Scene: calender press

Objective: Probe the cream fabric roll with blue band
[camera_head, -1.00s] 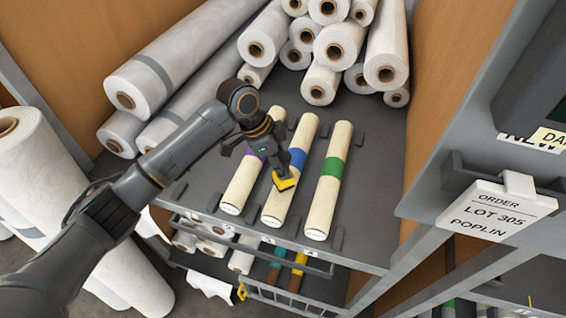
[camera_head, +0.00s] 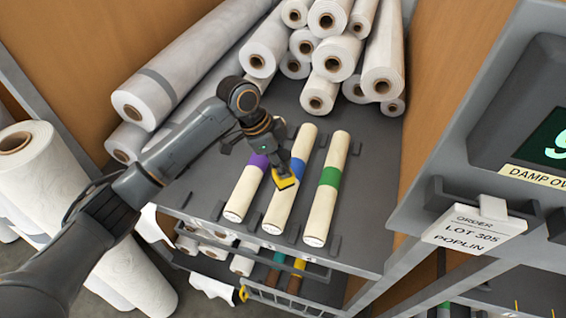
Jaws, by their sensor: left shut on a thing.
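The cream fabric roll with the blue band (camera_head: 280,212) lies in the middle of three cream rolls on the grey shelf. My left gripper (camera_head: 284,178) is shut on a yellow probe (camera_head: 287,183). The probe is over the roll, near its blue band; I cannot tell whether it touches the fabric. The gripper and probe cover part of the band. The purple-banded roll (camera_head: 239,197) lies to the left and the green-banded roll (camera_head: 320,212) to the right. My right gripper is not in view.
White fabric rolls (camera_head: 333,55) are stacked behind. At the right are a grey unit with a green display (camera_head: 553,142) and a tag reading "ORDER LOT 305 POPLIN" (camera_head: 474,229). Small grey stops (camera_head: 334,245) stand around the cream rolls. A lower rack holds more rolls.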

